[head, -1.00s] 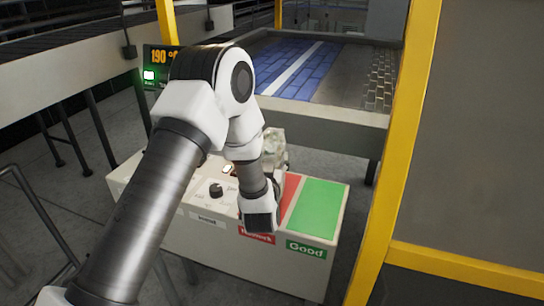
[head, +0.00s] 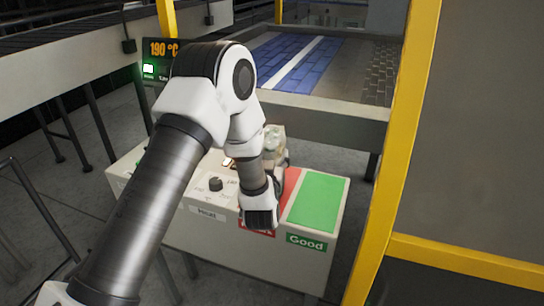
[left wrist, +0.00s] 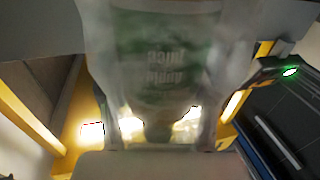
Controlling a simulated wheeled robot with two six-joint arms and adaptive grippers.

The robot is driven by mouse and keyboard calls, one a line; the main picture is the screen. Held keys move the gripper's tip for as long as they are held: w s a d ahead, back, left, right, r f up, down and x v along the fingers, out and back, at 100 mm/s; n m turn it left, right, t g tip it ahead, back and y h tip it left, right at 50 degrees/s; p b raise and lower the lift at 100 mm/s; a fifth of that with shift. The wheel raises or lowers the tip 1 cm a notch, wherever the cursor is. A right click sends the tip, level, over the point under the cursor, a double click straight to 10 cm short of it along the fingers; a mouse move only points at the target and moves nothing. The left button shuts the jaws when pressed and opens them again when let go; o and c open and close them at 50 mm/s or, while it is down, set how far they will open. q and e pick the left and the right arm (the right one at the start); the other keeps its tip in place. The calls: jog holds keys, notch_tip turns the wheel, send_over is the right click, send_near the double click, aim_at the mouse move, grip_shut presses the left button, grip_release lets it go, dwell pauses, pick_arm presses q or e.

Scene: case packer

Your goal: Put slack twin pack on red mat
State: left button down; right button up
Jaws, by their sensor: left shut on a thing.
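My left gripper (head: 280,172) is mostly hidden behind its own wrist in the head view, over the back part of the red mat. It is shut on the slack twin pack (head: 273,139). The pack is clear, loose film, and only its upper part shows past the arm. In the left wrist view the pack (left wrist: 160,50) fills the upper middle, with blurred green print. The red mat (head: 291,184) shows as a strip beside the wrist, left of the green mat. I cannot tell whether the pack touches it. My right gripper is not in view.
The green mat (head: 318,198) is empty, above a "Good" label. A control panel with a black knob (head: 215,184) lies left of the mats on the same cabinet. A yellow post (head: 392,170) stands close on the right. A blue-belted conveyor (head: 300,62) runs behind.

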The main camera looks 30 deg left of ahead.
pick_arm(q)
jog(key=shift+c, duration=1)
grip_release()
jog(key=shift+s+d+f, duration=0.1)
jog(key=shift+s, duration=0.05)
jog(key=v, duration=1.1)
jog(key=shift+s, duration=0.4)
jog(key=shift+d, duration=0.1)
